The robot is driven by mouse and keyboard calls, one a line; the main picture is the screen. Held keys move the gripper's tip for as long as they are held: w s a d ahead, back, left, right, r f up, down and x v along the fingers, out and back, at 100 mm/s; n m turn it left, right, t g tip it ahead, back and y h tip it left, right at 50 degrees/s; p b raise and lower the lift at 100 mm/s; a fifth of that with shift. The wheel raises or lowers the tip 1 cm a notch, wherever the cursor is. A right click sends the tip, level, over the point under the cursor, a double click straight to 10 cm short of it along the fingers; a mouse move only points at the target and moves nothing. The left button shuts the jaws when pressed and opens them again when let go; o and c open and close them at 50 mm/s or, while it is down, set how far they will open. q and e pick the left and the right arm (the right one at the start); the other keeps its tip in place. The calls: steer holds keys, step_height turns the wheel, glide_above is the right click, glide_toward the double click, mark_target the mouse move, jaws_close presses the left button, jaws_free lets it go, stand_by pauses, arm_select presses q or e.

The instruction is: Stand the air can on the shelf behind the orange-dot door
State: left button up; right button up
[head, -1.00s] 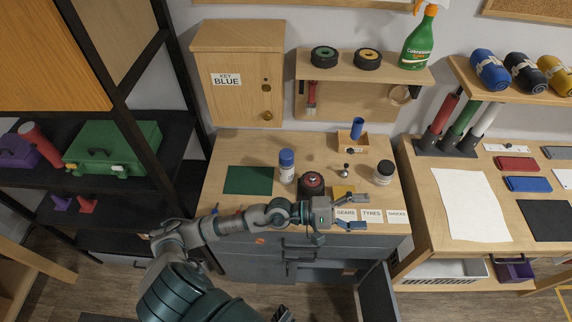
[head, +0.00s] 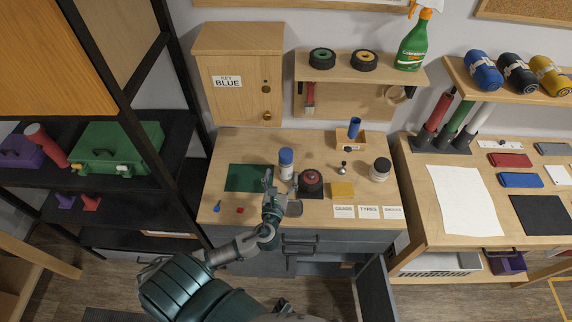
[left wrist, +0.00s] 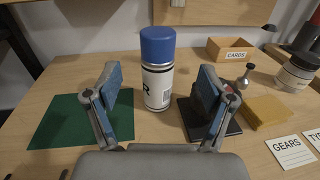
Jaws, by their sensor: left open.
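The air can (head: 286,165), white with a blue cap, stands upright on the wooden bench beside a green mat. My left gripper (head: 282,192) is open and empty at the near side of the can. In the left wrist view the can (left wrist: 157,85) shows between the two spread fingers, a little beyond them. A grey cabinet door (head: 375,292) below the bench stands swung open at the right, with part of an opening beside it. I see no orange dot now. A small dark part at the bottom edge may be my right gripper, too little to read.
A black-based red item (head: 311,182) stands close right of the can. A yellow block (head: 342,190), a dark-lidded jar (head: 380,170) and label cards (head: 368,212) lie further right. The green mat (head: 245,178) is at the left. A key cabinet (head: 240,80) stands behind.

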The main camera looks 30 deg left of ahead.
mark_target(285, 160)
arm_select(q)
steer(key=x, duration=0.9)
steer(key=shift+w+a, duration=0.2)
steer(key=shift+a, duration=0.05)
steer(key=shift+r, duration=0.1)
jaws_close()
